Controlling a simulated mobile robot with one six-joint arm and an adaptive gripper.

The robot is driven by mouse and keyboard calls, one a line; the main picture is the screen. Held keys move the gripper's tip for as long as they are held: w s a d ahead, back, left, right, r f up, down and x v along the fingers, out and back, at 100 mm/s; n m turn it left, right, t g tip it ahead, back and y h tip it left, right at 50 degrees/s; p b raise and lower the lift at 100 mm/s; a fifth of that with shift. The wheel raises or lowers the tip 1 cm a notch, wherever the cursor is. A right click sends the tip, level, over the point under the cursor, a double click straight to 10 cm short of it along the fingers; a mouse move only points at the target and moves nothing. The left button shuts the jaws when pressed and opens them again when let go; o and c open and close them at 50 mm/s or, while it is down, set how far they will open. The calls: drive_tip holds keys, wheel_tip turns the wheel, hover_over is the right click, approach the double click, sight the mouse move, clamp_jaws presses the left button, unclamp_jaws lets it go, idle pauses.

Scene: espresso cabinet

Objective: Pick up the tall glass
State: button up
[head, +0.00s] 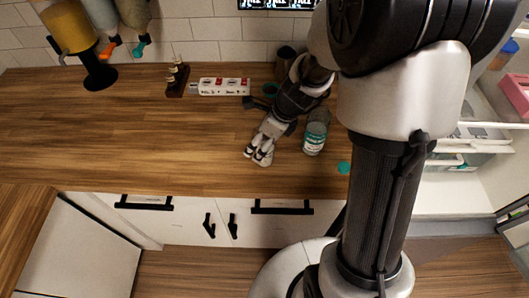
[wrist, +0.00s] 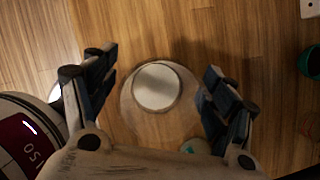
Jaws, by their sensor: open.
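In the wrist view a clear round glass (wrist: 128,110) is seen from above, with a pale disc (wrist: 157,87) inside its outline and wood showing through. My gripper (wrist: 162,85) is open, with one finger on each side of the glass; I cannot tell whether either touches it. In the head view my gripper (head: 261,154) points down over the counter. A clear container with a teal label (head: 314,141) stands just to its right. I cannot tell whether it is the same glass. No other glass shows clearly in the head view, and my arm hides part of the counter.
A teal cup (head: 270,89) and a white power strip (head: 222,86) stand behind my gripper. A dark rack with small bottles (head: 177,79) is left of the strip. A teal disc (head: 344,168) lies near the front edge.

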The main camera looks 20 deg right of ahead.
drive_tip(key=shift+x, duration=0.9)
drive_tip(key=shift+w+r, duration=0.1)
drive_tip(key=shift+r, duration=0.05)
drive_tip(key=c, duration=1.4)
